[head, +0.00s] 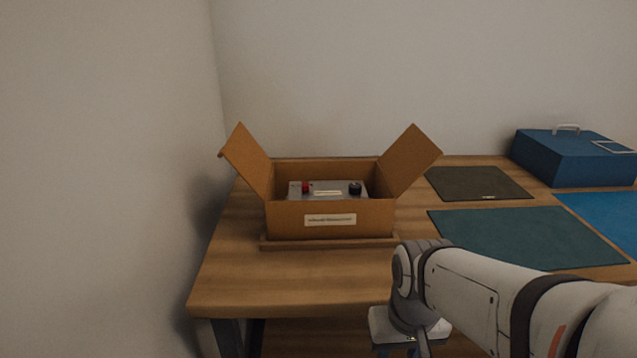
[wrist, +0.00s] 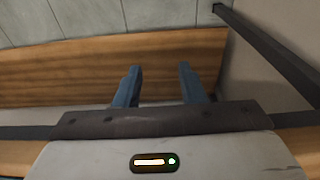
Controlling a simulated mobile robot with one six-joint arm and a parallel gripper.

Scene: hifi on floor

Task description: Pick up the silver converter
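The silver converter (head: 327,190) sits inside an open cardboard box (head: 285,218) on the wooden table. Its top shows a red knob and a black knob; its lower part is hidden by the box's front wall. My gripper (wrist: 158,75) shows in the wrist view with its two blue fingers apart and nothing between them. In the head view my arm is at the lower right, in front of the table and apart from the box; the fingers are hardly visible there.
The box's side flaps (head: 409,160) stand out to left and right. A wall (head: 105,180) is close on the left. Dark mats (head: 480,183) and a green mat (head: 525,235) lie right of the box, with a blue case (head: 570,160) behind.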

